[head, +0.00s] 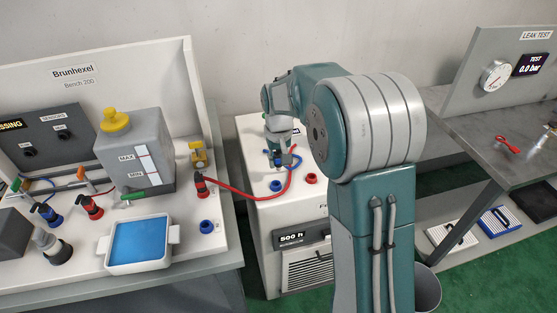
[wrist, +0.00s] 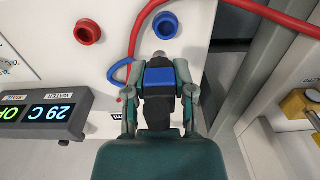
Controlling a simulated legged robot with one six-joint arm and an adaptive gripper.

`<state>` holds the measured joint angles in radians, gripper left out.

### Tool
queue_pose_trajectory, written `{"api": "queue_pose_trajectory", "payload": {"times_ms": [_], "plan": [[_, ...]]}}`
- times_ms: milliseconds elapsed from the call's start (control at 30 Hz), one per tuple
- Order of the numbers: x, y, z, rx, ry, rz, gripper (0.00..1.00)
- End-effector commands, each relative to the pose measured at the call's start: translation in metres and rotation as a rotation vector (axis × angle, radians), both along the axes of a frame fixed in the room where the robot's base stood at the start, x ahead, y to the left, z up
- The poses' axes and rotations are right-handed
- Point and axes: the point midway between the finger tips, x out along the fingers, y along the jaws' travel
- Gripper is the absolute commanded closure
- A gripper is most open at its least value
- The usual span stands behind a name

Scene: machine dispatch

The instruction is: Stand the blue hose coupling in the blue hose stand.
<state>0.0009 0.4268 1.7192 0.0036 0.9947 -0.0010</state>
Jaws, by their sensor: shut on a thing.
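My gripper (wrist: 160,72) is shut on the blue hose coupling (wrist: 158,77), with one finger on each side of its blue band. The coupling has a grey tip and a dark body, and a blue hose (wrist: 120,72) loops beside it. In the head view my gripper (head: 279,150) points down over the white cabinet top. A blue round socket (wrist: 166,25) lies just beyond the coupling's tip, apart from it; it also shows in the head view (head: 275,185). Another blue socket (head: 207,226) is on the left bench. I cannot tell which is the blue hose stand.
A red socket (wrist: 87,29) sits beside the blue one on the cabinet. A red hose (head: 245,193) runs from a red coupling (head: 201,187) on the bench to the cabinet. A blue tray (head: 140,240) and grey tank (head: 135,155) occupy the bench.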

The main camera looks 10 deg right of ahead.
Motion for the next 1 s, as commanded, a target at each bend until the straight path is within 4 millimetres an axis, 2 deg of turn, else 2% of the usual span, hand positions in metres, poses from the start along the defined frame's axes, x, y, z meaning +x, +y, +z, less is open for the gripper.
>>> {"api": "queue_pose_trajectory", "payload": {"times_ms": [267, 700, 1000], "plan": [[0.0, 0.0, -0.003, -0.001, 0.001, 0.002, 1.0], [0.0, 0.0, -0.037, 0.0, 0.002, 0.002, 1.0], [0.0, 0.0, -0.047, 0.0, 0.0, 0.002, 1.0]]}}
